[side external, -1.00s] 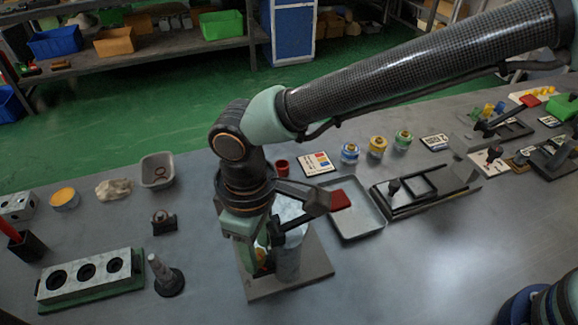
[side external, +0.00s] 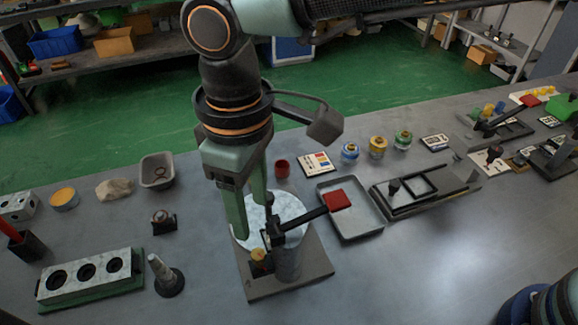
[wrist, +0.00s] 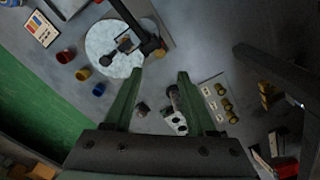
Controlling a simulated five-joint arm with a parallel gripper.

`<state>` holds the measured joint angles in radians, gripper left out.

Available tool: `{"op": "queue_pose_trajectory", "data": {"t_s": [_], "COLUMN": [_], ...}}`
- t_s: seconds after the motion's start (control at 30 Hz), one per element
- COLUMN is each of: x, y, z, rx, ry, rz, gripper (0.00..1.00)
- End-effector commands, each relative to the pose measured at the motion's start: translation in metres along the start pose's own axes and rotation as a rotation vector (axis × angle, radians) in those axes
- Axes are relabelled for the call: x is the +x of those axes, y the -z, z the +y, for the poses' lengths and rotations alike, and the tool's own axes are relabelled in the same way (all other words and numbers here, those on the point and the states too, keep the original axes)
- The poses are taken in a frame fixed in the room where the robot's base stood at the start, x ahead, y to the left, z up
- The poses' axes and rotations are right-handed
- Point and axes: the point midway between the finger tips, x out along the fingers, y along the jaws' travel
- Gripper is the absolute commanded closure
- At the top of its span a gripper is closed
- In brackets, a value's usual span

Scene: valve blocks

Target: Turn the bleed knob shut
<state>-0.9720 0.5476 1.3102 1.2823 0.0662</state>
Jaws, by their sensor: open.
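The valve stand has a square grey base plate (side external: 312,277), a pale round disc (side external: 290,208) and a thick grey post. A small yellow knob (side external: 259,255), which looks like the bleed knob, sits on a dark fitting low at the front left of the stand. A black lever with a red grip (side external: 337,201) reaches right from the stand. My gripper (side external: 254,221) is open and points down over the disc's left side, above the knob and apart from it.
A grey tray (side external: 361,231) lies under the red grip. A red cup (side external: 282,168) and several jars stand behind. A conical peg (side external: 166,276) and a block with holes (side external: 88,272) are at the left. The front right bench is fairly clear.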

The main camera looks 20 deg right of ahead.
Motion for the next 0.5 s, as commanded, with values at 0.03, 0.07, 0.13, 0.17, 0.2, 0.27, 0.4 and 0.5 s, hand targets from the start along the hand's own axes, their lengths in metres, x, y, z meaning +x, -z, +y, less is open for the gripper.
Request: {"op": "queue_pose_trajectory", "data": {"t_s": [0.03,0.07,0.13,0.17,0.2,0.27,0.4,0.5], "x": [-0.006,-0.009,-0.014,-0.015,-0.016,-0.017,-0.017,-0.017], "y": [0.001,0.001,0.0,0.0,0.0,0.0,0.0,0.0], "z": [0.0,0.0,0.0,0.0,0.0,0.0,0.0,0.0], "rx": [0.0,0.0,0.0,0.0,0.0,0.0,0.0,0.0], "ry": [0.0,0.0,0.0,0.0,0.0,0.0,0.0,0.0], "rz": [0.002,0.002,0.001,0.0,-0.001,-0.001,-0.001,-0.001], "gripper": [0.44,0.44,0.44,0.44,0.44,0.44,0.44,0.44]}}
